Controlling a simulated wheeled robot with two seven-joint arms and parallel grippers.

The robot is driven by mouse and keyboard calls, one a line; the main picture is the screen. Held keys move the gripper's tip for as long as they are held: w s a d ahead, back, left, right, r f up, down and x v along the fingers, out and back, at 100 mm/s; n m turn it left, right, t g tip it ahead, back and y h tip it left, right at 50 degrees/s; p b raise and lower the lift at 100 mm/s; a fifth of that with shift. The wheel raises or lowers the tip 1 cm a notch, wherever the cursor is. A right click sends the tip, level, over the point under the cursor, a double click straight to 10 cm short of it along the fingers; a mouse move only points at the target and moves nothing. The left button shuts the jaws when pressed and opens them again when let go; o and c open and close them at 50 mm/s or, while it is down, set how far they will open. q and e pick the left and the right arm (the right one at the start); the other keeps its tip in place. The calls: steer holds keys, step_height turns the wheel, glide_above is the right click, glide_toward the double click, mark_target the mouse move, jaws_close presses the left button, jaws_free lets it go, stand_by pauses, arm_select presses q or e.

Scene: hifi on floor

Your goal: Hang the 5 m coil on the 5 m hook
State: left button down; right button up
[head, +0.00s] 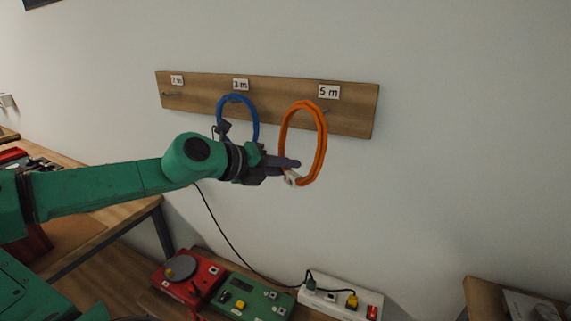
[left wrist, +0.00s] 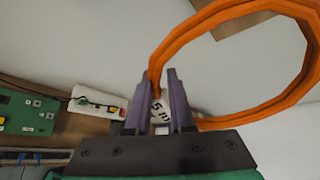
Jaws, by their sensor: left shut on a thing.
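The orange coil (head: 322,140) stands as an upright ring in front of the right part of the wooden hook board (head: 355,112). My left gripper (head: 288,165) is shut on its lower left side, near its white tag (head: 292,179). In the left wrist view the fingers (left wrist: 163,85) close around the coil (left wrist: 178,40), and the tag (left wrist: 160,112) reads 5 m. The 5 m hook (head: 326,110) sits under the 5 m label (head: 329,92), by the coil's upper right edge. I cannot tell whether the coil is on the hook. My right gripper is not in view.
A blue coil (head: 257,118) hangs under the 3 m label (head: 240,85), close left of the orange one. The 7 m hook (head: 172,94) is bare. Below are a red device (head: 187,277), a green device (head: 250,298) and a white power strip (head: 340,298).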

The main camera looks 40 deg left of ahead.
arm_select(q)
steer(key=shift+w+a+r, duration=0.1)
steer(key=shift+w+a, duration=0.1)
steer(key=shift+w, duration=0.15)
steer(key=shift+w+a+f+p, duration=0.45)
steer(key=shift+w+p, duration=0.55)
steer(key=shift+w, duration=0.6)
steer(key=shift+w+a+f+p, duration=0.5)
steer(key=shift+w+p, duration=0.5)
steer(key=shift+w, duration=0.55)
steer(key=shift+w+a+f+p, duration=0.45)
steer(key=shift+w+p, duration=0.55)
steer(key=shift+w, duration=0.6)
steer(key=shift+r, duration=0.1)
steer(key=c, duration=0.7)
jaws_free()
